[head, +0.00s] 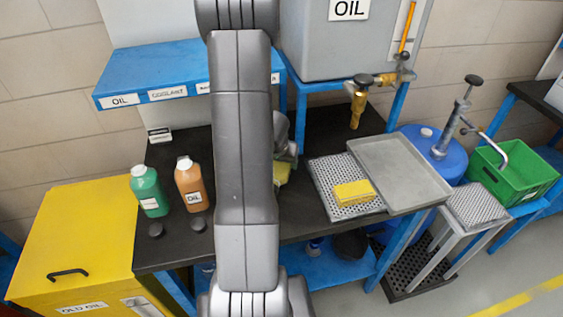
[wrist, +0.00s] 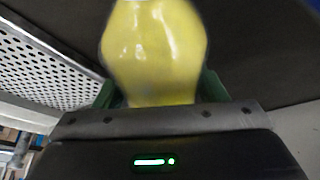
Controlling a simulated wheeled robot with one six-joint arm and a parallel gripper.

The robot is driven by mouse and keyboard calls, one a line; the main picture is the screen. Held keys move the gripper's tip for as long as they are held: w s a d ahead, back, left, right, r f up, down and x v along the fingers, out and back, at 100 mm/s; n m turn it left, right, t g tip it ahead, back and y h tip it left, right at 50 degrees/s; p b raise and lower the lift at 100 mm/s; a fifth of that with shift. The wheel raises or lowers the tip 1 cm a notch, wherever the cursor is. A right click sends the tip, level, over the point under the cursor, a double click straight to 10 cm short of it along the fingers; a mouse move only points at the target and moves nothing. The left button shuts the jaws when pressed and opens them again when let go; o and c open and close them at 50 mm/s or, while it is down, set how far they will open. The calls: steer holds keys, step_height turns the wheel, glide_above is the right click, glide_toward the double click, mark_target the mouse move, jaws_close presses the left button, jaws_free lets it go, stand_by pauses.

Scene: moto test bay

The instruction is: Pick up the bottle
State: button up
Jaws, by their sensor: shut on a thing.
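A yellow bottle (wrist: 153,50) fills the middle of the wrist view, between the two green fingers of my gripper (wrist: 158,92). My gripper is shut on it. In the head view, a bit of the yellow bottle (head: 282,174) shows beside my arm, below my gripper (head: 287,155); the arm hides most of both. I cannot tell whether the bottle touches the dark bench. A green bottle (head: 148,190) and an orange bottle (head: 190,186) labelled OIL stand upright on the bench, left of my arm.
A perforated plate (head: 331,181) with a yellow sponge-like block (head: 354,192) and a grey tray (head: 399,174) are at right. A blue shelf (head: 185,78) and grey oil tank (head: 340,45) stand behind.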

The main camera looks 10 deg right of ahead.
step_height(320, 180, up, 3)
steer(key=shift+r+p, duration=0.1)
steer(key=shift+p, duration=1)
steer(key=shift+s+f+b, duration=0.2)
steer(key=shift+s+b, duration=0.1)
steer(key=shift+b, duration=0.1)
steer(key=s+b, duration=0.1)
steer(key=s, duration=0.4)
steer(key=s+b, duration=0.2)
steer(key=s, duration=0.4)
steer(key=s+b, duration=0.2)
steer(key=s, duration=0.4)
steer(key=shift+d+r, duration=0.1)
steer(key=shift+d, duration=0.2)
steer(key=shift+s, duration=0.25)
